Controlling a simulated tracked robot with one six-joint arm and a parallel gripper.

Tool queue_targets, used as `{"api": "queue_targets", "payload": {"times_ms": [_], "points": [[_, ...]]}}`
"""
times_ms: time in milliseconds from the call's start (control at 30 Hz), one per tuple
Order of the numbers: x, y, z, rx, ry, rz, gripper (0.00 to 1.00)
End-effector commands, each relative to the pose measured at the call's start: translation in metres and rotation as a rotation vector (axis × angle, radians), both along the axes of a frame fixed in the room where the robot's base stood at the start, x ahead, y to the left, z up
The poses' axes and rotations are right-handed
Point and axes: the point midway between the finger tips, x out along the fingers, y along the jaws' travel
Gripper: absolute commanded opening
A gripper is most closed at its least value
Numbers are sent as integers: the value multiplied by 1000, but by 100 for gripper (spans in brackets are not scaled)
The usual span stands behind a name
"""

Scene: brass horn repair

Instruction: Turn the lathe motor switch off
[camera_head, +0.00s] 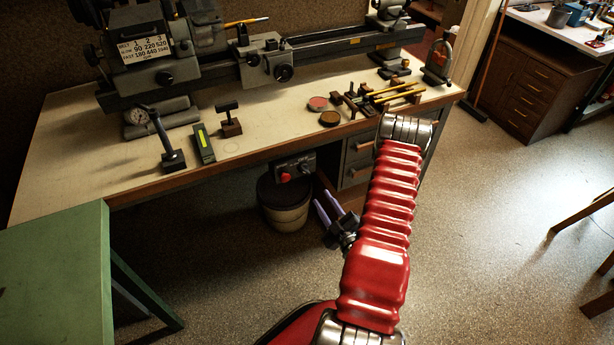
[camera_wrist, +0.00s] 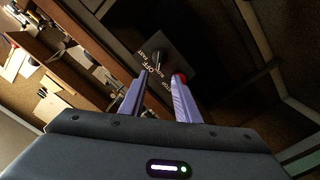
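The lathe motor switch is a dark knob (camera_wrist: 157,60) on a grey plate in the wrist view, with white lettering including OFF beside it. A red button (camera_wrist: 181,76) sits to its right, partly behind a finger. In the head view the switch box (camera_head: 294,167) hangs under the bench's front edge, its red button (camera_head: 286,177) showing. My gripper (camera_wrist: 158,82) is open and empty, its two purple fingers apart and pointing toward the plate. In the head view my gripper (camera_head: 328,202) is below and right of the box. Which mark the knob points to is unclear.
The lathe (camera_head: 330,47) stands on the bench (camera_head: 95,130), with small tools near the front edge. Below the box is a round bin (camera_head: 284,208); drawers (camera_head: 358,160) are to its right. A green table (camera_head: 55,270) is front left. Open floor lies right.

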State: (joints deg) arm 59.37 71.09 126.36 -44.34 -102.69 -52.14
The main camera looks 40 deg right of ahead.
Motion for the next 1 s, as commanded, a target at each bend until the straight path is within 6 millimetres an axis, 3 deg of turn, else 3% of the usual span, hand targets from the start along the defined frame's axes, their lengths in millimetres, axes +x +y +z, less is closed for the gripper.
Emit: {"api": "queue_targets", "payload": {"times_ms": [167,800,1000], "points": [[17,-4,0,-2,0,3,30],[109,-31,1,-2,-2,2,30],[125,-37,0,0,-1,1,30]]}}
